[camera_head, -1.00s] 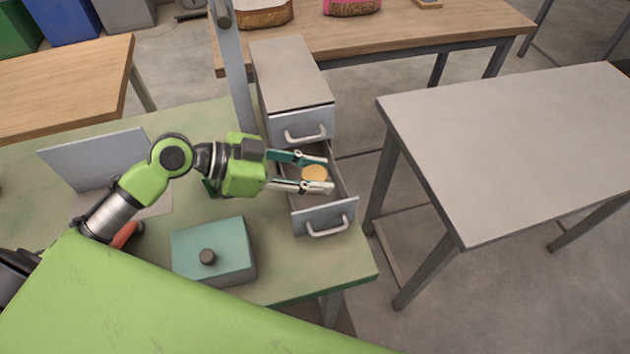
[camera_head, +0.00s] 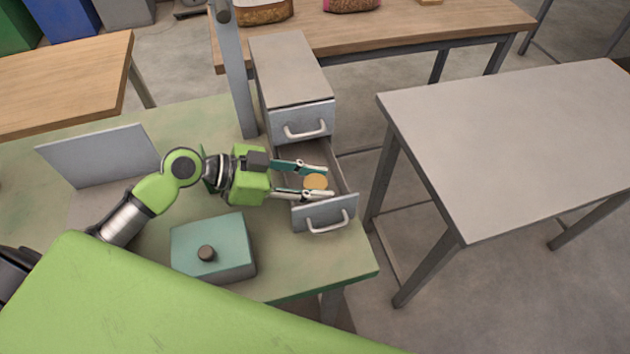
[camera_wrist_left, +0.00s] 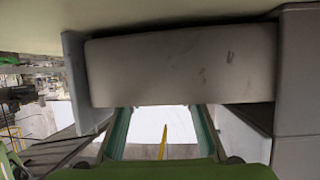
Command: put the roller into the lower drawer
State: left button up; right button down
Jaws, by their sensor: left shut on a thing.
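The roller (camera_head: 316,182) shows in the head view as a small round tan-orange end between the fingers of my left gripper (camera_head: 328,183). My left gripper is shut on it, and the fingers point right over the open lower drawer (camera_head: 325,213). I cannot tell how far above the drawer floor the roller is. The lower drawer is pulled out of the grey cabinet (camera_head: 290,68), below a shut upper drawer (camera_head: 303,124). In the left wrist view, the two teal fingers (camera_wrist_left: 160,132) have a bright white area between them, with a thin yellow line. My right gripper is not seen.
A teal-lidded box (camera_head: 213,250) with a dark knob stands on the green table (camera_head: 300,275), in front of my left arm. A grey upright panel (camera_head: 98,158) is at left and a post (camera_head: 235,75) beside the cabinet. A bare grey table (camera_head: 520,140) stands at right.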

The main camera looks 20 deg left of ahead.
pick_arm(q)
jog(key=o, duration=1.2)
jog(key=shift+f, duration=0.25)
jog(key=shift+r+p, duration=0.65)
jog(key=shift+p, duration=0.05)
jog(key=b+v, duration=0.2)
jog(key=v, duration=1)
jog(key=shift+r, duration=0.2)
